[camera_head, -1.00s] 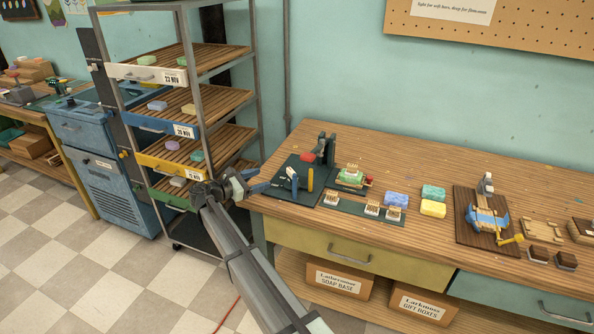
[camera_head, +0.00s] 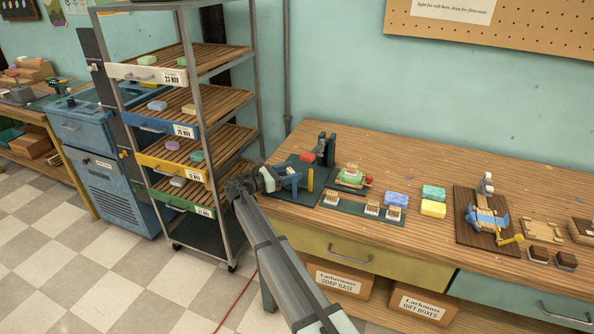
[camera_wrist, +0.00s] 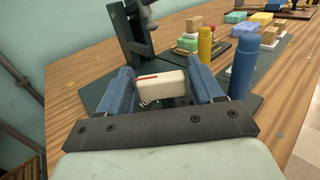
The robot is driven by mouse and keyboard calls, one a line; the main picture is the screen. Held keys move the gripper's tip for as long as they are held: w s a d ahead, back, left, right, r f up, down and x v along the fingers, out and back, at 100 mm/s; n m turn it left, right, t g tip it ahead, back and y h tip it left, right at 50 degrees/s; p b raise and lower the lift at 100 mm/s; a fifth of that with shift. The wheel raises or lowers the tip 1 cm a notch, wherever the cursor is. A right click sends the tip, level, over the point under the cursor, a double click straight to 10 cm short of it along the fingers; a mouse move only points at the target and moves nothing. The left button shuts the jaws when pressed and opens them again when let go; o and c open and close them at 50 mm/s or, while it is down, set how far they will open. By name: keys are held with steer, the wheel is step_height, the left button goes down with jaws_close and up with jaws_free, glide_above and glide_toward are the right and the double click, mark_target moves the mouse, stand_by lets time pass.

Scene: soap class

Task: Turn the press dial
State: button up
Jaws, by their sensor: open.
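The press (camera_head: 329,150) is a dark green upright frame on a dark mat at the left end of the bench. Its upright (camera_wrist: 137,38) also shows in the wrist view. A white block with a red line (camera_wrist: 162,86), which looks like the press dial's knob, lies between my blue fingers in the wrist view, with pale markings partly visible below it. My gripper (camera_wrist: 163,80) is open around the block, one finger on each side. I cannot tell whether either finger touches it. In the head view my gripper (camera_head: 287,176) reaches over the mat's left part and hides the dial.
A yellow post (camera_wrist: 205,45) and a blue post (camera_wrist: 243,68) stand close to the right of my fingers. A green soap on a wooden stand (camera_head: 350,178) and several stamps are farther right. A tall drying rack (camera_head: 222,120) stands left of the bench.

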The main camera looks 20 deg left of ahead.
steer(key=shift+x, duration=1.5)
steer(key=c, duration=1.1)
steer(key=shift+c, duration=0.2)
